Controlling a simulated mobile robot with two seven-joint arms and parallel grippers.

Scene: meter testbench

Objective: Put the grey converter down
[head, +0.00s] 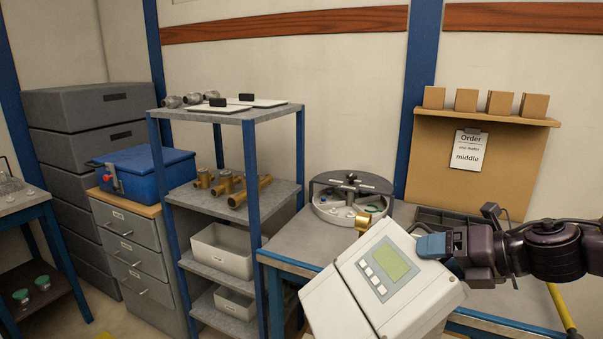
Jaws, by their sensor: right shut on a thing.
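The grey converter (337,303) is a boxy light-grey housing with a greenish display and several buttons on a grey panel. It is tilted and held up in front of the workbench (300,238), at the bottom centre right of the head view. My right gripper (436,246) comes in from the right and is shut on the converter's upper right edge. The converter's lower end is cut off by the frame's bottom edge. Its underside is hidden. My left gripper is not in view.
A round grey fixture (345,205) stands on the workbench behind the converter, with a dark tray (450,220) to its right. A blue-post shelf (250,148) with brass fittings and bins stands left. A blue toolbox (148,172) sits on drawers. A board with small boxes is behind.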

